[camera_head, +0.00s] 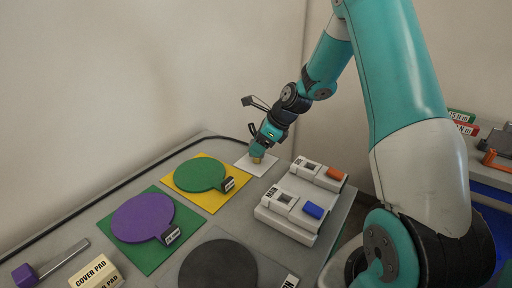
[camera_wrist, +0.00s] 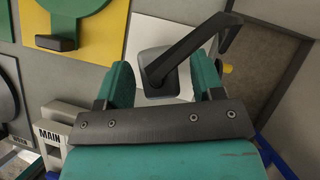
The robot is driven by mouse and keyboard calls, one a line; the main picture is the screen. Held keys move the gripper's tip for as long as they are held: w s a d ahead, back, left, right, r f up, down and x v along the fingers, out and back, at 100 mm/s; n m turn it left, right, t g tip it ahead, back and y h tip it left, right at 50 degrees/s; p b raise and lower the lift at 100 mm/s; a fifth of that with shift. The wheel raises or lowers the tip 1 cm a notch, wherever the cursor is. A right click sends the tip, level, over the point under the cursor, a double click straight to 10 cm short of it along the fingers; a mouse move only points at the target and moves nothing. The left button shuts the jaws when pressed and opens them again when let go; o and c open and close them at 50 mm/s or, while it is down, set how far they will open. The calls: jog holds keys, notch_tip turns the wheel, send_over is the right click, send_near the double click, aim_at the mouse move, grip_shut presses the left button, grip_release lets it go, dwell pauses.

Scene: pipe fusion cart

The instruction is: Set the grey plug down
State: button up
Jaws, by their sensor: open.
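My gripper (camera_head: 257,157) reaches down over a white square pad (camera_head: 243,166) at the back of the cart top. In the wrist view its two teal fingers (camera_wrist: 163,80) stand apart. A grey, rounded square piece (camera_wrist: 157,62), which looks like the grey plug, is between them over the white pad (camera_wrist: 165,32). Whether it touches either finger is unclear. A dark bent arm (camera_wrist: 192,42) crosses in front of it and hides part of it. A small yellow end (camera_wrist: 227,69) shows beside the right finger. In the head view the fingers hide most of the plug.
A green disc (camera_head: 199,174) lies on a yellow pad (camera_head: 212,204) left of the gripper. A purple disc (camera_head: 142,217) lies on a green pad (camera_head: 150,258). White switch blocks with blue (camera_head: 314,211) and orange (camera_head: 335,174) parts stand to the right. A wall rises behind the cart.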

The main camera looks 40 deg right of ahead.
jog(key=v, duration=1)
jog(key=s+a+r+n+g, duration=0.1)
jog(key=s+a+r+n, duration=0.25)
jog(key=a+n, duration=0.6)
jog(key=s+a+r+n+g, duration=0.25)
jog(key=s+a+n, duration=0.25)
jog(key=a+n, duration=0.4)
jog(key=s+a+n, duration=0.4)
jog(key=s+n, duration=0.4)
jog(key=s+a+r+n+g, duration=0.1)
jog(key=s+a+n, duration=0.4)
jog(key=s+n, duration=0.3)
jog(key=shift+a+r, duration=0.2)
jog(key=shift+a, duration=0.1)
jog(key=shift+s+g, duration=0.1)
jog(key=shift+g, duration=0.15)
jog(key=shift+c, duration=0.2)
